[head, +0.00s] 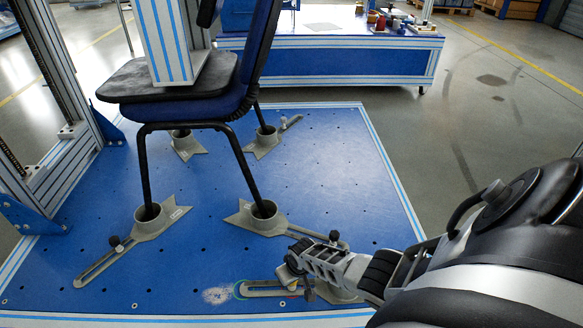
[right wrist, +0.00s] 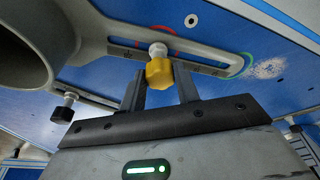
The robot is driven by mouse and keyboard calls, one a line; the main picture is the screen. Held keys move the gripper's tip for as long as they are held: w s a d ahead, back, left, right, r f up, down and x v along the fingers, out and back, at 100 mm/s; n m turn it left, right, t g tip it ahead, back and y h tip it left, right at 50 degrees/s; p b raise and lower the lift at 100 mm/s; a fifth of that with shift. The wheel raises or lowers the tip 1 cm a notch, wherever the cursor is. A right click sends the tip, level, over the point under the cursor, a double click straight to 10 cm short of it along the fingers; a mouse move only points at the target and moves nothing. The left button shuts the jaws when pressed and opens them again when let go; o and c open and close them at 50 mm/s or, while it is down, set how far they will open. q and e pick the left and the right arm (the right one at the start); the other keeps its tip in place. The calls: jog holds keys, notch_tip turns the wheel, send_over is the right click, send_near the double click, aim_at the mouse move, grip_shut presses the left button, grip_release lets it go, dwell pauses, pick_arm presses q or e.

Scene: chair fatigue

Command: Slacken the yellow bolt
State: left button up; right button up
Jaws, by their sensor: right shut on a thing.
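The yellow bolt (right wrist: 160,73) shows in the right wrist view as a faceted yellow head on a pale shank. It stands in the slot of a grey clamp foot (right wrist: 115,48). My right gripper (right wrist: 161,85) has one finger on each side of the bolt head and is shut on it. My left gripper is not in view.
A chair (head: 190,110) stands on the blue platform (head: 330,185) with its legs in grey cup feet. A black-knobbed bolt (right wrist: 64,110) is at left in the wrist view. Red and green ring marks lie by the slot. The platform's right side is mostly clear.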

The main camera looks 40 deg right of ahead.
jog(key=n, duration=0.1)
jog(key=n+b, duration=0.1)
jog(key=shift+d+f+n+y, duration=0.15)
jog(key=shift+n+y, duration=0.15)
jog(key=shift+n, duration=0.1)
jog(key=shift+n+b, duration=0.35)
jog(key=shift+n, duration=0.25)
jog(key=shift+n+y+b, duration=0.3)
jog(key=shift+n+b, duration=0.45)
jog(key=shift+n, duration=0.05)
jog(key=shift+w+n+b, duration=0.1)
jog(key=shift+n+b, duration=0.4)
jog(key=shift+n, duration=0.4)
jog(key=shift+n+y, duration=0.3)
